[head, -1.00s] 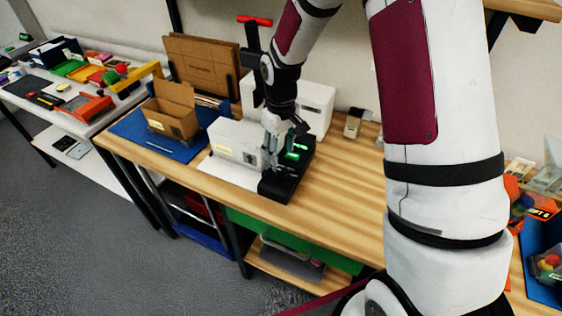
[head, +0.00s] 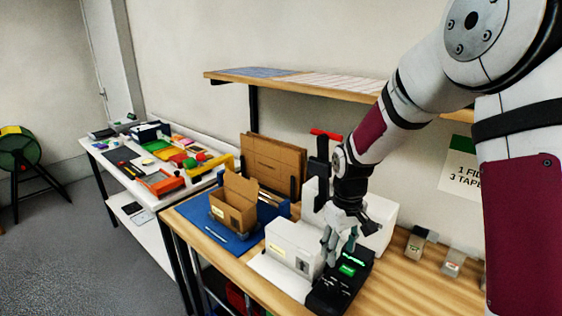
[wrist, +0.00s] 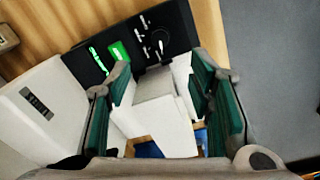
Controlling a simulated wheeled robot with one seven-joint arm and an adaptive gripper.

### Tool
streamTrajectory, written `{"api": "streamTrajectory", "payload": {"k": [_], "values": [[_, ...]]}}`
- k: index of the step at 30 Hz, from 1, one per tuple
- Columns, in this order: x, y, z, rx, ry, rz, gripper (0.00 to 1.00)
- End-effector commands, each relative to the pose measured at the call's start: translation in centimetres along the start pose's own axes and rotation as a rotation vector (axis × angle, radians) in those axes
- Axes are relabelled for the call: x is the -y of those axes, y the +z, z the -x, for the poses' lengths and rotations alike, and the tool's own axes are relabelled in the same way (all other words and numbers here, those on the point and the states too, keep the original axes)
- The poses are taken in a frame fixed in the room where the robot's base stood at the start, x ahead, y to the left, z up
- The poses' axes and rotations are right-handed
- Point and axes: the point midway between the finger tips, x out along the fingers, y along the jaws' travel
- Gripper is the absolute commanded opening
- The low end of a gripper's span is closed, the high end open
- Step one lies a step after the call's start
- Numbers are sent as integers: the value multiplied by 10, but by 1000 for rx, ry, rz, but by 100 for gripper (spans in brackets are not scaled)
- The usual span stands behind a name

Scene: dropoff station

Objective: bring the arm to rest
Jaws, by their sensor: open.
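My gripper (head: 340,243) is at the end of my arm, above the wooden bench, pointing down close to a black device (head: 346,284) with green lit displays. In the wrist view my gripper (wrist: 160,98) has its two green-padded fingers spread apart with nothing held between them. A white box-shaped machine (head: 293,247) stands just left of the gripper in the head view. The black device (wrist: 133,45) shows beyond the fingertips in the wrist view. I cannot tell whether the fingers touch anything.
An open cardboard box (head: 233,206) stands on a blue mat (head: 236,240). A larger white box (head: 377,226) is behind the gripper. A shelf (head: 300,84) runs above the bench. A white table (head: 110,157) with trays and tools stands at the left. Grey floor (head: 110,262) is open in front.

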Motion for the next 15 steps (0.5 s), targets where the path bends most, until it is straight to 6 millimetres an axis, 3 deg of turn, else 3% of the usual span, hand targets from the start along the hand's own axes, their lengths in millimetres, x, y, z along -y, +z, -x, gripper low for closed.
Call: {"api": "streamTrajectory", "payload": {"k": [9,15], "values": [[16,46,106,-117,81,-103,48],[32,89,158,-202,112,-180,48]]}}
